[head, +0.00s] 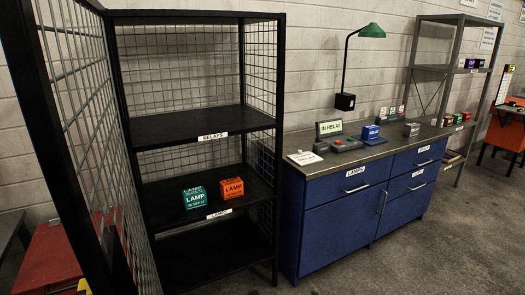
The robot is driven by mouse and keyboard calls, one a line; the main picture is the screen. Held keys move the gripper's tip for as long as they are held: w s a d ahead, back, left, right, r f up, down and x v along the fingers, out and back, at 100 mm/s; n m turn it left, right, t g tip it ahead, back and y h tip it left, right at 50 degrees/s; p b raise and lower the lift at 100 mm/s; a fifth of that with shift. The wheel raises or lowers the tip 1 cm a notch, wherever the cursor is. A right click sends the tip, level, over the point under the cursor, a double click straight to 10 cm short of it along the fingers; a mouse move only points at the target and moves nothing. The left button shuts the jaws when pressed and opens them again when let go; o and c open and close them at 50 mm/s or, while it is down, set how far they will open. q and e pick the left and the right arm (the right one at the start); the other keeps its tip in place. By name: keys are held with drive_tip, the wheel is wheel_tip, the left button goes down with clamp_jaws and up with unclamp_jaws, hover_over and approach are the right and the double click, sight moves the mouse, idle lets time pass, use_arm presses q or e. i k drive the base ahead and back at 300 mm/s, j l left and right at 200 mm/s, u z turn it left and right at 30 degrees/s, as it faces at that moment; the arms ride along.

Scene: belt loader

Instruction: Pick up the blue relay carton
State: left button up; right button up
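A small blue carton (370,132) with a white label sits on the worktop of the blue cabinet (340,215), toward its back. Its print is too small to read surely. It stands just right of a grey device (347,144) and below a hanging black box on the lamp. Neither of my grippers is in view.
A black mesh-sided rack (205,125) stands at left, holding a teal LAMP carton (195,198) and an orange LAMP carton (231,188). Floor in front of the cabinet is clear.

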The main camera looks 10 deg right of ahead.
sight(370, 132)
drive_tip(key=i+l+z, duration=0.1)
drive_tip(key=l, duration=0.35)
drive_tip(key=i+l+z, duration=0.1)
drive_tip(key=i+l, duration=0.15)
drive_tip(key=l, duration=0.2)
drive_tip(key=i+l+z, duration=0.15)
drive_tip(key=l, duration=0.3)
drive_tip(key=i+l+z, duration=0.1)
drive_tip(key=i+l, duration=0.2)
drive_tip(key=i+l+z, duration=0.1)
drive_tip(key=l, duration=0.35)
drive_tip(key=i, duration=0.1)
